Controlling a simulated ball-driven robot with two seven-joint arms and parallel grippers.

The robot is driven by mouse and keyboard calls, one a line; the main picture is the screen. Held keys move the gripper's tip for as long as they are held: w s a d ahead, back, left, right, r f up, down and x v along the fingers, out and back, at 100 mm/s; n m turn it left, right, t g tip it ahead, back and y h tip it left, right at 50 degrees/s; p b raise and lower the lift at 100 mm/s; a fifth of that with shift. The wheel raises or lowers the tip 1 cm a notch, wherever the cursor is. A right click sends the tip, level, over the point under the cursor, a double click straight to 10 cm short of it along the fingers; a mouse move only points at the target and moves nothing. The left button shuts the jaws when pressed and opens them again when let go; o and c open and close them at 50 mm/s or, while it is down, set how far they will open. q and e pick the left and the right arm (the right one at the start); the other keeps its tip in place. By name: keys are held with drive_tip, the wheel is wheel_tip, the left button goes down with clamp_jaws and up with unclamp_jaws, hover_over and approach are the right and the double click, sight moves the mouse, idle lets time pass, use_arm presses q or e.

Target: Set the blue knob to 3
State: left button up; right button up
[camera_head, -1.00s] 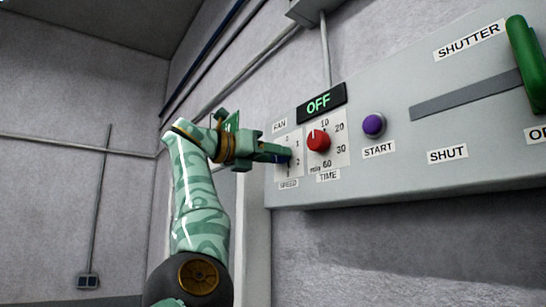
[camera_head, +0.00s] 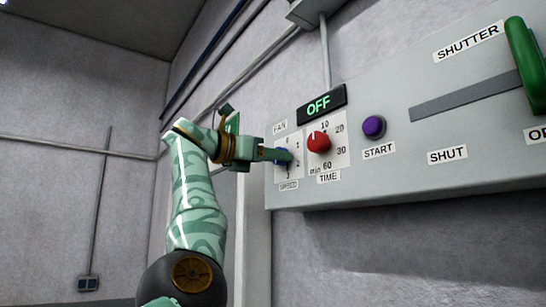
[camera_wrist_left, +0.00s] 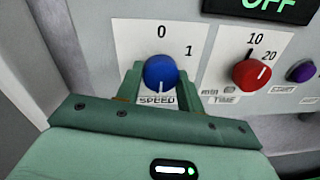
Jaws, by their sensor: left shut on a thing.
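The blue knob (camera_wrist_left: 160,73) sits on a white dial plate marked SPEED, with 0 above it and 1 at its upper right in the left wrist view. Its white pointer line points straight down there. The dial's lower numbers are hidden in that view; in the head view, 2 and a 3 at the bottom show. My left gripper (camera_wrist_left: 161,80) is shut on the blue knob, one finger on each side. In the head view the left gripper (camera_head: 282,156) covers part of the blue knob (camera_head: 280,154). My right gripper is in neither view.
A red knob (camera_head: 318,142) marked TIME is close to the right of the blue knob. A purple START button (camera_head: 374,127) and a green shutter handle (camera_head: 527,65) are farther right on the grey panel (camera_head: 400,165). A display (camera_head: 319,104) above reads OFF.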

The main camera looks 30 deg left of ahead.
use_arm(q)
drive_tip(key=o, duration=1)
drive_tip(key=b+v, duration=0.6)
drive_tip(key=v, duration=1)
drive_tip(key=shift+s+a+b, duration=0.1)
drive_tip(key=shift+a+b, duration=0.05)
drive_tip(key=shift+b, duration=0.15)
